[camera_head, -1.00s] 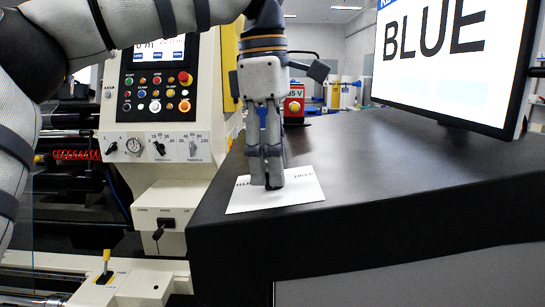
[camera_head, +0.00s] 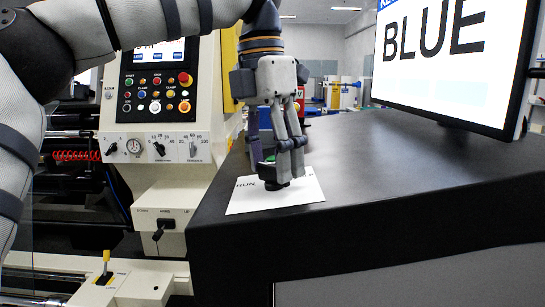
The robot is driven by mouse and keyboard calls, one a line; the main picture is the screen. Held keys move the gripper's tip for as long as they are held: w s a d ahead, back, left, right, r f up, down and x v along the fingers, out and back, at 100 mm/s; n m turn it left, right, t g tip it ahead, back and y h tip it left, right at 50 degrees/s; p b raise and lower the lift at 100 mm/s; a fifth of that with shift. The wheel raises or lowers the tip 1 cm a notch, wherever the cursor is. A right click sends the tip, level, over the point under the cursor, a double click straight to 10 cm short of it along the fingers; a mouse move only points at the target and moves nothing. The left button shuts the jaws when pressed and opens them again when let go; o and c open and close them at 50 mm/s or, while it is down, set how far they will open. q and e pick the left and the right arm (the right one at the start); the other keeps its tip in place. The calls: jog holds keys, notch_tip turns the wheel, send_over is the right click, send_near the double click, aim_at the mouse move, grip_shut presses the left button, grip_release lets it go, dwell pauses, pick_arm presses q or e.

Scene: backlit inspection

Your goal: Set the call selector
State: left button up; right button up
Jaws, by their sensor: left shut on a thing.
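The call selector is a small dark knob (camera_head: 272,184) on a white card (camera_head: 302,195) lying on the black desk top. The word on the card's left reads RUN; its right-hand word is hidden behind the fingers. My left gripper (camera_head: 281,172) points down over the card and is shut on the selector knob, whose upper part the fingers mostly hide. The knob's pointing direction cannot be made out. My right gripper is not in view.
A monitor (camera_head: 450,45) reading BLUE stands at the right of the black desk (camera_head: 400,170). A cream machine panel (camera_head: 160,130) with buttons and knobs stands at the left. The desk's front edge is close to the card. The desk right of the card is clear.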

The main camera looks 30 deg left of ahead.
aim_at(265, 164)
pick_arm(q)
jog(key=shift+n, duration=2)
jog(key=o, duration=1.2)
jog(key=shift+c, duration=0.2)
jog(key=r, duration=0.5)
jog(key=a+r, duration=0.1)
jog(key=r, duration=0.1)
jog(key=shift+a+r, duration=0.1)
jog(key=shift+r, duration=0.05)
